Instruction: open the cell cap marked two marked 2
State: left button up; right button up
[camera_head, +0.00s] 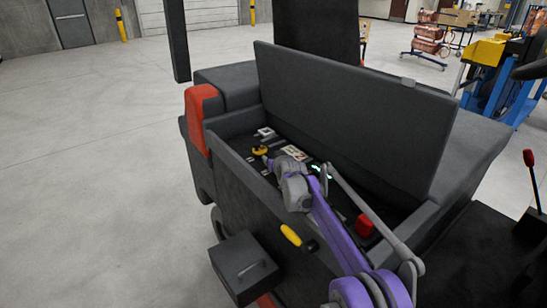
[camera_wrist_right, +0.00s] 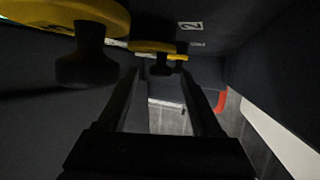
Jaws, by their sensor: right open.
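My right gripper (camera_head: 267,162) reaches into the open battery compartment of a dark vehicle in the head view. A yellow cap (camera_head: 259,151) shows just beyond its tip. In the right wrist view, the two dark fingers of the right gripper (camera_wrist_right: 160,78) are apart. A yellow cap with a black stem (camera_wrist_right: 152,46) shows beyond and between the fingertips; contact cannot be told. A printed 2 (camera_wrist_right: 190,25) is on the dark surface beside this cap. A larger, nearer yellow cap (camera_wrist_right: 75,14) with a black stem is at upper left. My left gripper is not in view.
The raised lid (camera_head: 345,115) stands behind the compartment, and its front wall (camera_head: 240,165) runs under my arm. A red part (camera_head: 364,226) lies inside at right. A black box (camera_head: 243,265) and a yellow handle (camera_head: 291,235) are outside. Open floor lies left.

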jog(key=shift+w+f, duration=0.15)
jog(key=shift+w, duration=0.1)
grip_shut()
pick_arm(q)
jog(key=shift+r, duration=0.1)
